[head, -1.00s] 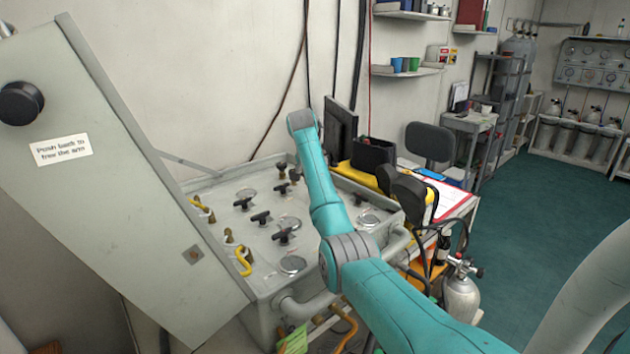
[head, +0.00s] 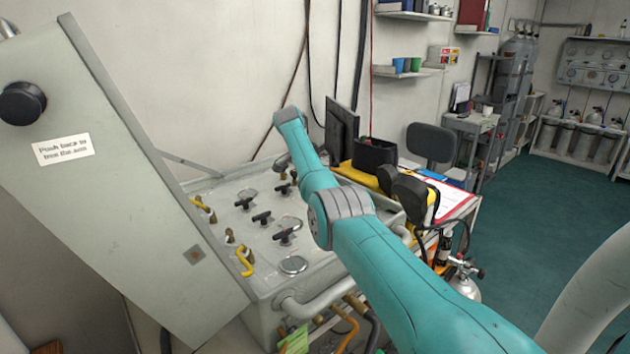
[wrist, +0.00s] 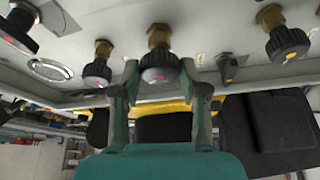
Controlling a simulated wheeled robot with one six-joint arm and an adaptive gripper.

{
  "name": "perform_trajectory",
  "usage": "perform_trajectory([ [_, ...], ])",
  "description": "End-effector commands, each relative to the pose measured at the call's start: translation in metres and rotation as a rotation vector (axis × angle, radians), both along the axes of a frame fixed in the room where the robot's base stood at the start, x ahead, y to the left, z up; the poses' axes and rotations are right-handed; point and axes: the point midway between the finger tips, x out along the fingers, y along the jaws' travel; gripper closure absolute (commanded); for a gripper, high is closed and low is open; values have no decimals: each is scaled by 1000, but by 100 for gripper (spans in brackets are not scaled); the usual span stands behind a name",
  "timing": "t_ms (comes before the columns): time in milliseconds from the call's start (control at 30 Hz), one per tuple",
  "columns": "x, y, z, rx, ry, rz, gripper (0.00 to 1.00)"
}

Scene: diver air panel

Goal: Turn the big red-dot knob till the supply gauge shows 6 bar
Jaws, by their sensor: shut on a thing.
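In the wrist view a black knob with a red mark (wrist: 160,74) on a brass stem stands between the two fingers of my gripper (wrist: 160,66). My gripper is shut on this knob. In the head view the grey air panel (head: 262,262) carries several black knobs and round gauges. My arm hides my gripper and part of the panel there. A gauge face (wrist: 50,70) also shows at the left in the wrist view. The readings are too small to tell.
The large raised grey lid (head: 110,190) flanks the panel at left. A chair (head: 430,143) and a gas cylinder (head: 465,285) stand at right.

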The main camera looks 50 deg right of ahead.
Motion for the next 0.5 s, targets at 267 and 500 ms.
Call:
perform_trajectory([
  [267, 0, 1, -1, 2, 2, -57, 91],
  [500, 0, 1, -1, 3, 2, -90, 91],
])
